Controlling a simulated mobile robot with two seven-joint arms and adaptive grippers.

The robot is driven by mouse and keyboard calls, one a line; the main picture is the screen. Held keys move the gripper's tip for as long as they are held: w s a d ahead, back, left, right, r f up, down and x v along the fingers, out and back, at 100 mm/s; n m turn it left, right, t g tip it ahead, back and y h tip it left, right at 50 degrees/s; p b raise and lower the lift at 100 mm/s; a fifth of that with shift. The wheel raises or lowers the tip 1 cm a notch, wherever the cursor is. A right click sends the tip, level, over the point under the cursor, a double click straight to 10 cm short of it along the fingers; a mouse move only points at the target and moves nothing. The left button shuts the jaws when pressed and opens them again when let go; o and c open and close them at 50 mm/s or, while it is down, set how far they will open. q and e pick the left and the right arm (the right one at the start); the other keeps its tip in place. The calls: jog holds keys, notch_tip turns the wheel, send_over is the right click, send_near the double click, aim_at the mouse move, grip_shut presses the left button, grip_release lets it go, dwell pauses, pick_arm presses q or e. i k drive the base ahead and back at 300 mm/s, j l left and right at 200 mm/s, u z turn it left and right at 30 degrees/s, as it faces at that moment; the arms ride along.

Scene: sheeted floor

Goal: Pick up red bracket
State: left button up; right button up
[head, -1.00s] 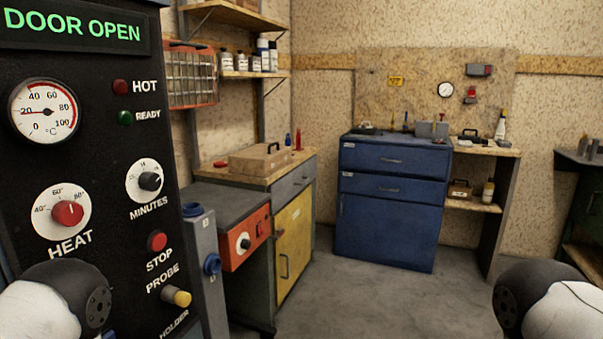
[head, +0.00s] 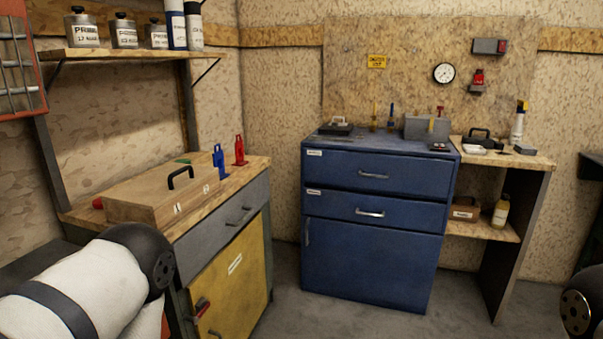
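A small upright red piece (head: 239,151), which looks like the red bracket, stands near the back right corner of the wooden workbench top (head: 254,166). A similar blue piece (head: 218,160) stands just left of it. Both are apart from my arms. My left arm shows at the lower left as a white and black link, in front of the bench. Only a dark edge of my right arm shows at the lower right. Neither gripper is in the picture.
A wooden case (head: 150,203) with a black handle lies on the bench, left of the red and blue pieces. A blue drawer cabinet (head: 371,225) stands at the back, with a small side shelf (head: 525,160) to its right. Grey floor (head: 385,318) is clear in front.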

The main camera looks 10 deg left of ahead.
aim_at(240, 161)
jog(key=i+u, duration=0.25)
jog(key=i, duration=0.25)
jog(key=i+l+u, duration=0.25)
jog(key=i, duration=0.2)
jog(key=i+l+u, duration=0.25)
jog(key=i, duration=0.25)
jog(key=i+l+u, duration=0.75)
jog(key=u, duration=0.2)
jog(key=i+l+u, duration=0.2)
jog(key=l+u, duration=0.2)
jog(key=i+l+u, duration=0.1)
jog(key=l+u, duration=0.25)
jog(key=l, duration=0.1)
